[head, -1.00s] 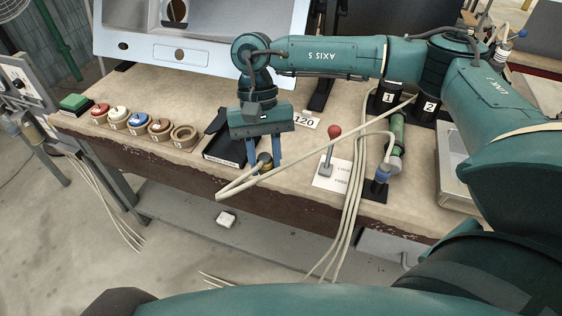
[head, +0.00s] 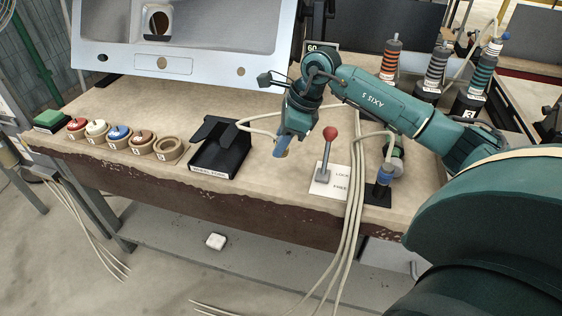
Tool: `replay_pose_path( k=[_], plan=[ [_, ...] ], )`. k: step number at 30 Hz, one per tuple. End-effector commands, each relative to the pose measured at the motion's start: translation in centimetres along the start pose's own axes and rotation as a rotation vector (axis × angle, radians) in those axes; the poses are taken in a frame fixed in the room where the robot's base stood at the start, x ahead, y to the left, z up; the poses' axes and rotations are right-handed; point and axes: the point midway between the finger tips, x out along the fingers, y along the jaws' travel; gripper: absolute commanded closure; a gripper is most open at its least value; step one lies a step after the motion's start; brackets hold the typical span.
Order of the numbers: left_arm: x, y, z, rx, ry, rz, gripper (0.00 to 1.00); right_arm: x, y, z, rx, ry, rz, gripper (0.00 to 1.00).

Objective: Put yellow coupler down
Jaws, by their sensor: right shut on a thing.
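My right gripper (head: 282,149) hangs over the bench between the black holder and the red-knobbed lever. Its blue fingers point down and are shut on a small brownish-yellow piece (head: 280,153), which seems to be the yellow coupler. The fingers cover most of it. A beige hose (head: 262,115) loops behind the gripper, near the black holder (head: 222,160); where it joins the coupler is hidden. My left gripper is not in view.
A lever with a red knob (head: 330,134) stands on a white plate right of the gripper. A blue coupler (head: 384,177) stands on a black base. Several capped rings (head: 117,137) line the left. Hoses (head: 352,220) hang over the front edge. A metal sink panel (head: 200,66) is behind.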

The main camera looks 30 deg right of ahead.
Motion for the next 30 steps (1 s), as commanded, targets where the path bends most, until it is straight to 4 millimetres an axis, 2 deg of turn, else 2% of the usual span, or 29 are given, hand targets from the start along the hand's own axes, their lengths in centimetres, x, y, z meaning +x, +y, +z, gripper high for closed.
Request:
replay_pose_path(
  k=[13, 24, 25, 30],
  plan=[
    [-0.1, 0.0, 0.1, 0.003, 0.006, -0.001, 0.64, 4.6, 0.1, -1.9, -0.002, 0.0, 0.002, 0.98],
    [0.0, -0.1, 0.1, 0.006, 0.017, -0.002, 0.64, 5.1, 0.1, -2.1, -0.004, -0.001, 0.0, 0.98],
    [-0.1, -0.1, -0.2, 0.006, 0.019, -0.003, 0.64, 5.0, 0.1, -2.0, -0.004, -0.001, 0.0, 0.69],
    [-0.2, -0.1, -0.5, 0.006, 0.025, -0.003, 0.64, 5.0, 0.1, -2.0, -0.003, 0.0, 0.001, 0.55]
  ],
)
